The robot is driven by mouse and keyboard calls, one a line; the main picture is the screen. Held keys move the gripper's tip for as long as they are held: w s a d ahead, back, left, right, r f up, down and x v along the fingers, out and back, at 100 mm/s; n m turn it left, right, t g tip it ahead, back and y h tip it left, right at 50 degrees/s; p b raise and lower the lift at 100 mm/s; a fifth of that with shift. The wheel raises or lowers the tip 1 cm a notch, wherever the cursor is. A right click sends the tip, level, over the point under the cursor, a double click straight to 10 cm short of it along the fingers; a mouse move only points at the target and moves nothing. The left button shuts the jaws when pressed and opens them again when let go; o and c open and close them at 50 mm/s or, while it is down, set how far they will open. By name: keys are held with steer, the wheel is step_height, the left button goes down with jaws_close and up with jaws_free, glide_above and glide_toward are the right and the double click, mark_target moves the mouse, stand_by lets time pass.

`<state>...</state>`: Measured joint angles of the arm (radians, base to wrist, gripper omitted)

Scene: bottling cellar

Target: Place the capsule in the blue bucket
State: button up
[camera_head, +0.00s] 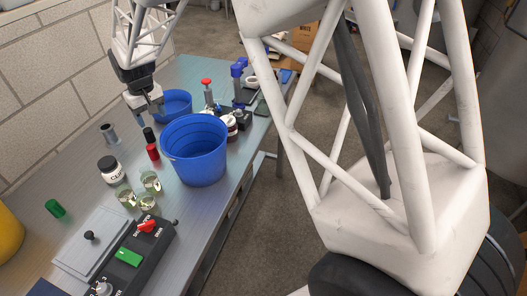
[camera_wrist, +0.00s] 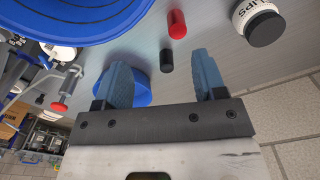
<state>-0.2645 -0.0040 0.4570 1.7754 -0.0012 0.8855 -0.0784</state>
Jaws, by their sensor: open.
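Several small capsule-like cylinders are on the bench: a red one (camera_head: 152,152), a dark one (camera_head: 149,134) beside it, and a green one (camera_head: 55,209) farther left. I cannot tell which is the task's capsule. The large blue bucket (camera_head: 196,158) stands right of the red and dark ones; its rim fills the top left of the wrist view (camera_wrist: 60,36). My gripper (camera_head: 147,110) is open and empty near the wall, beyond the dark cylinder. In the wrist view, the dark cylinder (camera_wrist: 166,61) and red cylinder (camera_wrist: 177,24) show beyond my gap between fingers (camera_wrist: 163,73).
A smaller blue container (camera_head: 175,102) is close beside my gripper. A white jar with black lid (camera_head: 109,169), a grey tube (camera_head: 109,133) and several glasses (camera_head: 150,181) stand on the bench. A control box (camera_head: 130,257) is at the front; red- and blue-topped tools (camera_head: 207,92) are behind the bucket.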

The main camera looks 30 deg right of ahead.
steer(key=s+d+r+m+t, duration=0.1)
steer(key=s+d+r, duration=0.5)
steer(key=s, duration=0.3)
steer(key=s+d+r+m, duration=0.1)
steer(key=s+d+r, duration=0.45)
steer(key=s, duration=0.35)
steer(key=s+d+m, duration=0.1)
steer(key=s+d, duration=0.3)
steer(key=s, duration=0.7)
steer(key=s+d+m+t, duration=0.1)
steer(key=s+d, duration=0.2)
steer(key=s, duration=0.8)
steer(key=shift+d, duration=0.35)
steer(key=shift+o, duration=0.7)
steer(key=shift+w+r, duration=0.1)
